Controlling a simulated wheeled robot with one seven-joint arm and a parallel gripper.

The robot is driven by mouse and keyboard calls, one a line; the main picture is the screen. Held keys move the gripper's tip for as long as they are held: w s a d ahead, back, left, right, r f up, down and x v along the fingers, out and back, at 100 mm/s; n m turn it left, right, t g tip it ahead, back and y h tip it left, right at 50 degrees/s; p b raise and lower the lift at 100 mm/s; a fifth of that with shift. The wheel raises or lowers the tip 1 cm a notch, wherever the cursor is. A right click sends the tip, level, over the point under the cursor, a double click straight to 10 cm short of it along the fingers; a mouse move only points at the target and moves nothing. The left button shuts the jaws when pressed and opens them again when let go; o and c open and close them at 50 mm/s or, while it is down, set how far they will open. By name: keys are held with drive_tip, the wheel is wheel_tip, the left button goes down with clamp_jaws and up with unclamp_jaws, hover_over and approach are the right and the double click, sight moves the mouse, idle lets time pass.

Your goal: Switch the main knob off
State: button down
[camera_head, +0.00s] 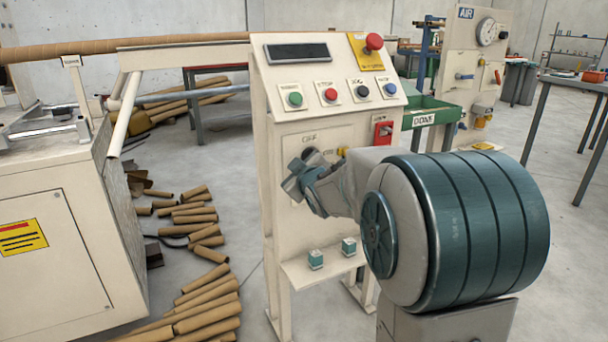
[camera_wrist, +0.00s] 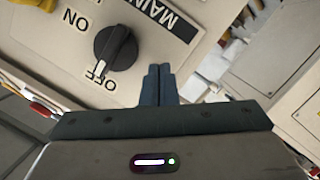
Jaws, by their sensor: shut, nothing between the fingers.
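The main knob (camera_wrist: 115,48) is a black rotary knob on a cream panel in the wrist view. It has an ON mark, an OFF mark and a black MAIN label around it. The knob's raised bar lies slanted, with one end next to the OFF mark. My gripper (camera_wrist: 160,70) is shut and empty, its fingertips to the right of the knob in that view, with a visible gap between them. In the head view my gripper (camera_head: 293,188) is in front of the control cabinet's lower panel and hides most of the knob.
The control cabinet (camera_head: 285,75) carries coloured push buttons, a red emergency stop (camera_head: 374,41) and a red switch (camera_head: 383,133) right of my gripper. Cardboard tubes (camera_head: 205,300) lie on the floor to the left.

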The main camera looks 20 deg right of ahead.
drive_tip(key=shift+s+a, duration=0.65)
drive_tip(key=shift+a, duration=0.2)
drive_tip(key=s+p, duration=0.1)
drive_tip(key=s, duration=0.8)
drive_tip(key=shift+p, duration=0.3)
drive_tip(key=shift+a, duration=0.1)
drive_tip(key=s+a+r+m+g+p, duration=0.2)
drive_tip(key=s+r+m+g+p, duration=0.6)
drive_tip(key=s+r+p, duration=1.5)
drive_tip(key=s+g+p, duration=0.2)
drive_tip(key=g+p, duration=0.3)
drive_tip(key=p, duration=0.8)
drive_tip(key=shift+s+a+r+h, duration=0.15)
drive_tip(key=shift+a+r+h, duration=0.1)
drive_tip(key=shift+a+h, duration=0.05)
drive_tip(key=shift+d, duration=0.15)
